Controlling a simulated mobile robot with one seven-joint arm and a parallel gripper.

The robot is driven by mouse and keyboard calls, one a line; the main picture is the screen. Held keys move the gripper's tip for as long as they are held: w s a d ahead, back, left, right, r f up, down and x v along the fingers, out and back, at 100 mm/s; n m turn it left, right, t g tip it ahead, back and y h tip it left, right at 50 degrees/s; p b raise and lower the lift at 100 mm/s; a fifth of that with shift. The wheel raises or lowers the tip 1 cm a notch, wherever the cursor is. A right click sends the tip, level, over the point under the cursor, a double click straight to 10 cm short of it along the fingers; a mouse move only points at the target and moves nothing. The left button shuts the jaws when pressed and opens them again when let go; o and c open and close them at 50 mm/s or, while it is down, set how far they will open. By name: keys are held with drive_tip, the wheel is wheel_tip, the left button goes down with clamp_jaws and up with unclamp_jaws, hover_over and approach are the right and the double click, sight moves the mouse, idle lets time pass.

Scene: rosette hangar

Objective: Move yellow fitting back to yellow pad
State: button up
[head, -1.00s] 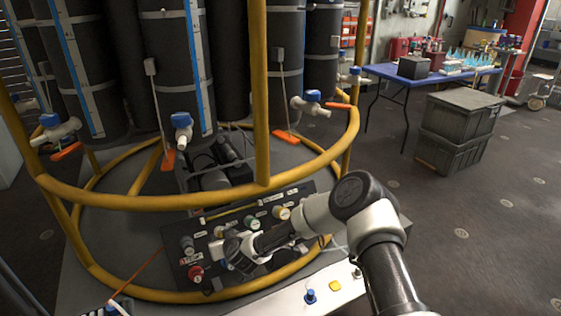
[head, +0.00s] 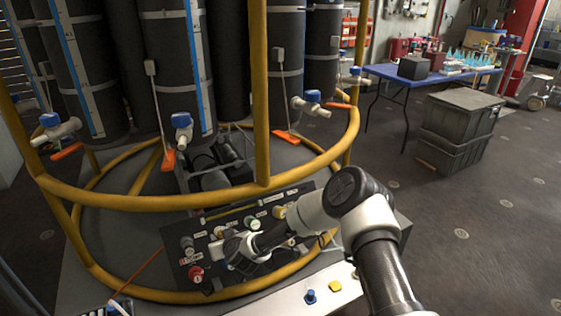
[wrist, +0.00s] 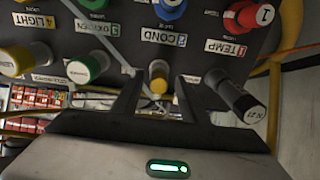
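The yellow pad (head: 335,286) lies bare on the white ledge in front of the panel. A small yellow-ended fitting (wrist: 158,80) shows in the wrist view below the "2 COND" label. My gripper (wrist: 153,95) points at the panel, its two dark fingers apart, one on each side of this fitting. Gaps show between the fitting and the fingers; I cannot tell how deep it sits between them. In the head view, my gripper (head: 235,252) is over the panel's lower middle, and my wrist hides the fitting.
The dark panel (head: 178,262) carries labelled red (wrist: 245,18), green (wrist: 88,65) and yellow-ringed (wrist: 15,62) ports. A black cylinder (wrist: 235,100) sticks out close to the right finger. A yellow rail (head: 150,201) curves around the panel.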

clamp_jaws()
drive_tip(key=p+v, duration=0.3)
drive_tip(key=v, duration=0.3)
idle(1.2)
drive_tip(key=shift+f, duration=0.15)
